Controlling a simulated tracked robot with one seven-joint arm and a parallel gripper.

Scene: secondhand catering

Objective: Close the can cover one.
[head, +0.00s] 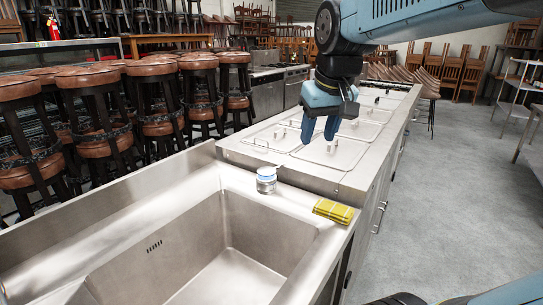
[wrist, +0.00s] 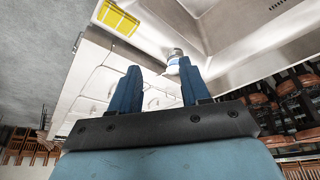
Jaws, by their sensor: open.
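A small can (head: 266,184) with a white and blue side stands upright on the steel ledge at the back of the sink. Its pale cover (head: 267,171) is at the top; it is too small to tell how far it is open. In the wrist view the can (wrist: 173,65) shows just beyond the fingers, partly hidden by the right one. My gripper (head: 319,133) is open and empty, with its blue fingers pointing down above the counter, to the right of and higher than the can. The fingers also show in the wrist view (wrist: 157,86), apart from the can.
A yellow cloth or sponge (head: 334,211) lies on the ledge right of the can. The deep sink basin (head: 225,255) is in front. Stacked stools (head: 90,110) crowd the left; the floor at right (head: 450,200) is clear.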

